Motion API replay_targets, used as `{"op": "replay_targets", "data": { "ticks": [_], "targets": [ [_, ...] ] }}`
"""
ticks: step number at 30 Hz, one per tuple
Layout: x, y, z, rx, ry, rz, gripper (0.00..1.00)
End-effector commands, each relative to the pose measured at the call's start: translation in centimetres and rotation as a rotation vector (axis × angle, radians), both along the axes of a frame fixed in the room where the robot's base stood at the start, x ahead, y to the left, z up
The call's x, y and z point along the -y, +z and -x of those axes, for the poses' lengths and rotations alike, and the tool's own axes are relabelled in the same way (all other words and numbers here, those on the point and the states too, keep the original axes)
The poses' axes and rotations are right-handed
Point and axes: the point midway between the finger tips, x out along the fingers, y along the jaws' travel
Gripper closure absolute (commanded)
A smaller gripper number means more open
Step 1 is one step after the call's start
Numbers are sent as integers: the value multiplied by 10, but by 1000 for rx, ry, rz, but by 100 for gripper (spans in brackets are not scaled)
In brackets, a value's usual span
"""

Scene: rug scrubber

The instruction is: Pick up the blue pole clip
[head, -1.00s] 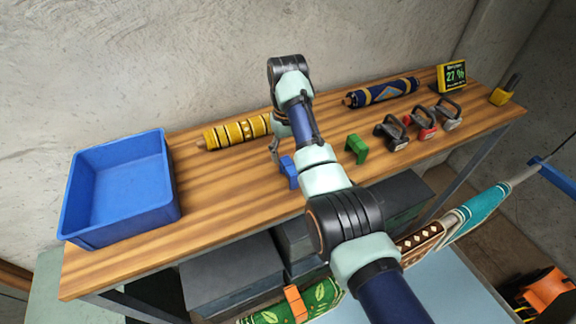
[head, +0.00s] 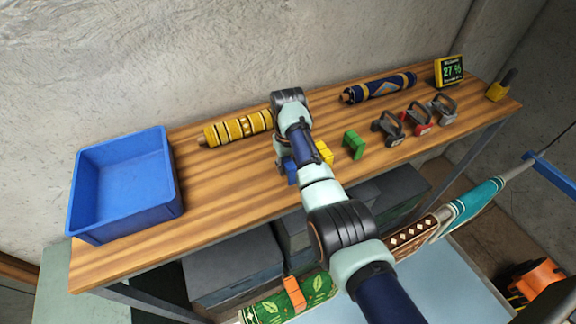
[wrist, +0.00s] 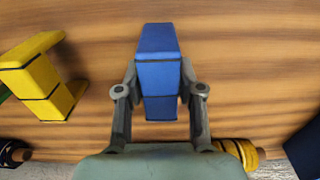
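The blue pole clip (head: 290,171) is on the wooden table, left of the green clip and partly hidden by my arm. In the wrist view the blue clip (wrist: 158,70) lies between the two fingers of my gripper (wrist: 159,72). One fingertip is on each side of it, very close to its sides; I cannot make out clear contact. My gripper reads as open around the clip. In the head view my gripper (head: 279,158) is low over the table at the clip, mostly hidden by my wrist.
A yellow clip (head: 325,153) and a green clip (head: 353,145) stand to the right. A yellow roll (head: 238,128) lies behind. An empty blue bin (head: 125,185) is at the left. A blue patterned roll (head: 378,88) and several handled weights (head: 388,127) are farther right.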

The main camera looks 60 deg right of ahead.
Motion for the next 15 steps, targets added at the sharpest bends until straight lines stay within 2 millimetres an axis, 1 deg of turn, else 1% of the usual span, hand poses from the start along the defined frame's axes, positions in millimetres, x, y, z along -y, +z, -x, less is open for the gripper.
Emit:
{"op": "replay_targets", "data": {
  "ticks": [1,3,4,11,14,15],
  "targets": [
    [0,0,0,0,0,0,76],
    [0,0,0,0,0,0,88],
    [0,0,0,0,0,0,90],
    [0,1,0,1,0,1,90],
    [1,9,-1,2,0,3,90],
    [1,15,-1,2,0,3,90]
  ]
}}
